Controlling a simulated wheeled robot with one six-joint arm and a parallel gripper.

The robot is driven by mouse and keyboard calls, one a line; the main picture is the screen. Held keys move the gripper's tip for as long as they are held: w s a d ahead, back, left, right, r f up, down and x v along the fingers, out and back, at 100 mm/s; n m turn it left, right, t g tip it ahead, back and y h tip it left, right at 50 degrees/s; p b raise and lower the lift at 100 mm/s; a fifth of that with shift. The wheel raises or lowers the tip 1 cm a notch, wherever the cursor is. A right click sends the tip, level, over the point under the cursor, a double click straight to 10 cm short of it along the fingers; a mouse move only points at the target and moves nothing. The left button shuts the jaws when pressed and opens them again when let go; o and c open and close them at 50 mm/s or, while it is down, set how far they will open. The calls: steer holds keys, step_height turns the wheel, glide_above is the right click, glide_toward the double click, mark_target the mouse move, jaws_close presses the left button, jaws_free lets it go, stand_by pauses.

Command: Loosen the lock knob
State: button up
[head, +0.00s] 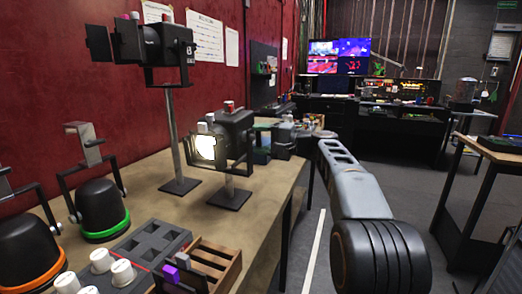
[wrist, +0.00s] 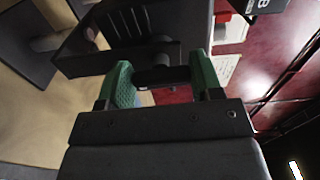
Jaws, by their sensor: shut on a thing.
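In the wrist view my gripper (wrist: 161,82) has two green fingers, one on each side of a small dark knob (wrist: 160,74). The gripper is shut on this knob, which sits against the black frame of a stage lamp (wrist: 130,25). Part of the knob is hidden by the gripper body. In the head view a lit stage lamp (head: 236,131) stands on a short pole on the table, with its yoke around it. My gripper cannot be made out clearly there; my grey arm link shows at the right.
A taller lamp (head: 150,45) stands behind on the wooden table (head: 150,175). Cap-like lamps with green (head: 107,228) and orange rims stand at the left. A wooden box (head: 215,262) and a grey tray (head: 152,243) lie in front. The floor right of the table is open.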

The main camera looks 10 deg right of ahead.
steer(key=shift+f+n+b, duration=0.15)
steer(key=shift+n+b, duration=0.9)
steer(key=shift+n, duration=0.45)
steer(key=o, duration=0.9)
steer(key=v, duration=1.4)
